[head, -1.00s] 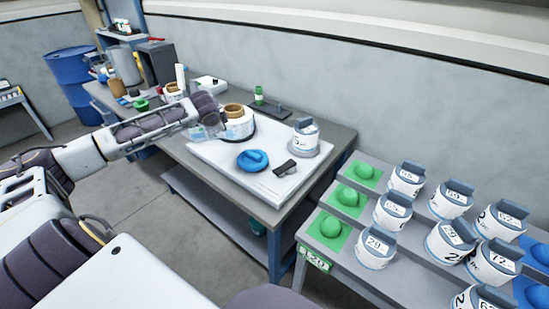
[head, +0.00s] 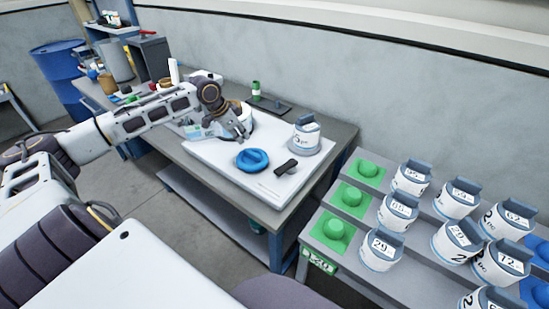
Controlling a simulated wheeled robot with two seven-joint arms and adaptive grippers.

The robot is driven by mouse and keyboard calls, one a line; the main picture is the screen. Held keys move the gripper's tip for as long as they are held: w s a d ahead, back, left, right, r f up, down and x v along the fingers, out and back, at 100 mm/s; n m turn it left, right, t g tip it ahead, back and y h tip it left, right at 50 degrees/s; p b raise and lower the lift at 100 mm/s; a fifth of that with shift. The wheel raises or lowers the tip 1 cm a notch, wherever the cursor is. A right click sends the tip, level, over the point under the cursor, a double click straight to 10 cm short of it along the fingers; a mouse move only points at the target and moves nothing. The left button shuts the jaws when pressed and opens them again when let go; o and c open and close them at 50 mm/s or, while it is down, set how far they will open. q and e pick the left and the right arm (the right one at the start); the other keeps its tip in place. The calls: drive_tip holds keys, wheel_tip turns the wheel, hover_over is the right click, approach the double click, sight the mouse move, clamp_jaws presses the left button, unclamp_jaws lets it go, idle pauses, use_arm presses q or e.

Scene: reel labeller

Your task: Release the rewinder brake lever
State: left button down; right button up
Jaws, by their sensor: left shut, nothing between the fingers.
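A white machine base (head: 262,183) lies on the workbench. A blue round part with a raised grip (head: 252,161) sits on it, and a small dark lever-like piece (head: 286,167) lies to its right. I cannot tell for certain which part is the brake lever. My left gripper (head: 242,139) is shut and empty, pointing down just above and behind the blue part, apart from it as far as I can see. A white reel (head: 245,118) stands behind the gripper and is partly hidden by it. My right gripper is not in view.
A labelled white canister with a grey top (head: 306,134) stands at the base's right corner. A stepped rack (head: 338,266) at right holds green pads and several labelled canisters. Tools and containers crowd the bench's far left. A blue drum (head: 60,75) stands behind.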

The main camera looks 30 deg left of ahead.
sight(286, 167)
use_arm(q)
drive_tip(key=d+h, duration=0.1)
drive_tip(key=d, duration=0.1)
drive_tip(key=s+d+r+g+h, duration=0.1)
drive_tip(key=d, duration=0.1)
drive_tip(key=d+r+n+h, duration=0.1)
drive_tip(key=d+h, duration=0.1)
drive_tip(key=d, duration=0.1)
drive_tip(key=shift+s, duration=0.2)
drive_tip(key=shift+s+d+r+n+g+h, duration=0.2)
drive_tip(key=shift+d+n+g+h, duration=0.1)
drive_tip(key=shift+n, duration=0.2)
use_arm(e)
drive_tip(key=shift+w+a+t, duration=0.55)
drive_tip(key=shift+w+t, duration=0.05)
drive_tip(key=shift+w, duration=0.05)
use_arm(q)
drive_tip(key=shift+f, duration=0.1)
drive_tip(key=shift+x, duration=4.4)
drive_tip(key=shift+w+d+f, duration=0.2)
drive_tip(key=shift+d+f, duration=0.1)
drive_tip(key=shift+f, duration=0.15)
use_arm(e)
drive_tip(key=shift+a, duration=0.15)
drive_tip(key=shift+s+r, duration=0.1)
